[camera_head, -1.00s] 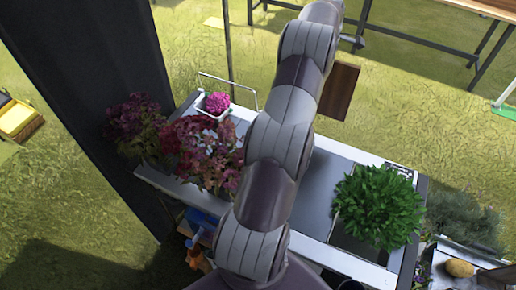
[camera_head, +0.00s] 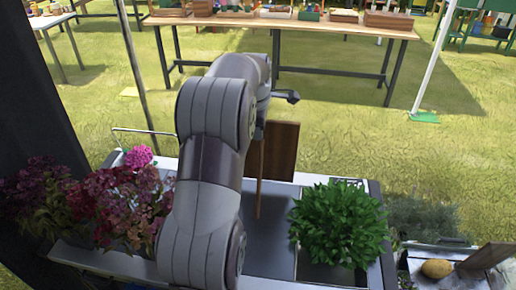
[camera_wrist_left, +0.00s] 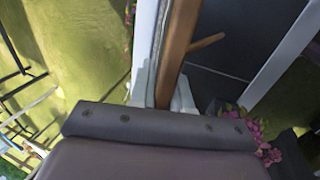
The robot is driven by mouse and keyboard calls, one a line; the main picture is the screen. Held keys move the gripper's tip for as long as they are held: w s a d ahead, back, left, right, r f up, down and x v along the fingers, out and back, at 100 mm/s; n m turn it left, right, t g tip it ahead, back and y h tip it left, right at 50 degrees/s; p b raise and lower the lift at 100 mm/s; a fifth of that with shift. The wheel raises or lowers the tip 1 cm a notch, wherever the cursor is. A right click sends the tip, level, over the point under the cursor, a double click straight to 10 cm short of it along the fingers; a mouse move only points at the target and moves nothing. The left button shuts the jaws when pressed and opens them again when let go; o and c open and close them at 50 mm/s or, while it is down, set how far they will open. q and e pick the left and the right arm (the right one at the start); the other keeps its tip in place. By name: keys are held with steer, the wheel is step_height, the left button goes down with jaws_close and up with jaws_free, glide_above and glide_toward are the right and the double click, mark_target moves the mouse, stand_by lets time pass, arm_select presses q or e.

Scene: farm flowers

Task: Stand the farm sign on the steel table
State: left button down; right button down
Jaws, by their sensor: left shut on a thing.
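The farm sign (camera_head: 284,150) shows in the head view as a dark brown wooden board just right of my left arm, at the steel table's back edge. A thin lighter wooden piece hangs beside it over the table. I cannot tell whether it touches the top. The steel table (camera_head: 269,235) has a grey top with a pale rim. In the left wrist view my left gripper (camera_wrist_left: 164,92) is shut on the brown wood of the sign (camera_wrist_left: 178,45), with pale fingers on either side. In the head view my arm hides those fingers. My right gripper is not in view.
Red-purple flowers (camera_head: 118,208) and a pink bloom (camera_head: 138,156) stand at the table's left. A leafy green plant (camera_head: 340,222) stands on its right part. Grey top shows between my arm and the plant. A long wooden table (camera_head: 330,28) stands across the grass.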

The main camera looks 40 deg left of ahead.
mark_target(261, 164)
arm_select(q)
steer(key=x, duration=0.3)
steer(key=shift+s+d+f+p, duration=0.1)
steer(key=shift+s+f+p, duration=0.15)
steer(key=shift+f+p, duration=0.05)
